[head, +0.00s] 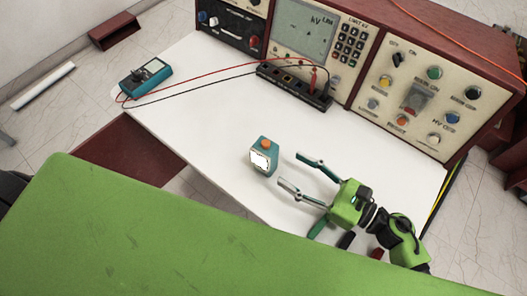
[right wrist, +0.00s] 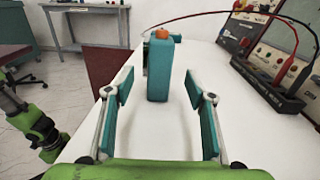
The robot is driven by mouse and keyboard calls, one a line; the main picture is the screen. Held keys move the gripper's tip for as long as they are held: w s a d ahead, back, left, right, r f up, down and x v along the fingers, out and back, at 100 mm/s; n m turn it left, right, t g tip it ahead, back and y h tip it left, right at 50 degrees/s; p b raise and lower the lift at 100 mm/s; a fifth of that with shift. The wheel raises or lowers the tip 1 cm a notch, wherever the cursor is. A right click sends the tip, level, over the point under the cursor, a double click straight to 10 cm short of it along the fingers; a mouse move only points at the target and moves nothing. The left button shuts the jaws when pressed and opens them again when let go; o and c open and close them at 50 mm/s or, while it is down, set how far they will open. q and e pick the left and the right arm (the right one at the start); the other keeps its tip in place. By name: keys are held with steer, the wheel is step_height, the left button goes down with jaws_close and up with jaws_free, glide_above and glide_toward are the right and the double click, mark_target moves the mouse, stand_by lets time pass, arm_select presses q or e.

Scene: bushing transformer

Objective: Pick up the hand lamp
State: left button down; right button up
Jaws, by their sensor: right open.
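The hand lamp is a small teal box with an orange knob on top and a bright white face. It stands upright on the white table in the head view (head: 263,160), and it is also near the middle of the right wrist view (right wrist: 160,72). My right gripper (head: 289,169) is open and empty, just right of the lamp. In the right wrist view its fingers lie on both sides of the line to the lamp, with the lamp a little beyond the tips. My left gripper's fingers are not seen.
The white table (head: 205,105) is clear around the lamp. A teal meter (head: 146,76) has leads running to a black terminal block (head: 293,88). A red-framed control panel (head: 415,95) borders the back. Several coloured handles, one black (head: 346,240), lie beneath my right gripper.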

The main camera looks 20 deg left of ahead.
mark_target(275, 159)
steer(key=x, duration=0.4)
steer(key=shift+p, duration=0.3)
steer(key=shift+w+a+r+p, duration=0.1)
steer(key=shift+a+p, duration=0.2)
steer(key=shift+a, duration=0.2)
steer(key=p+x, duration=0.1)
steer(key=x, duration=0.2)
steer(key=shift+w+a, duration=0.15)
steer(key=shift+a, duration=0.15)
steer(key=shift+w+a+f, duration=0.1)
steer(key=shift+a+f, duration=0.15)
steer(key=shift+a, duration=0.1)
steer(key=shift+c, duration=0.4)
steer(key=c, duration=1.3)
steer(key=shift+r, duration=0.1)
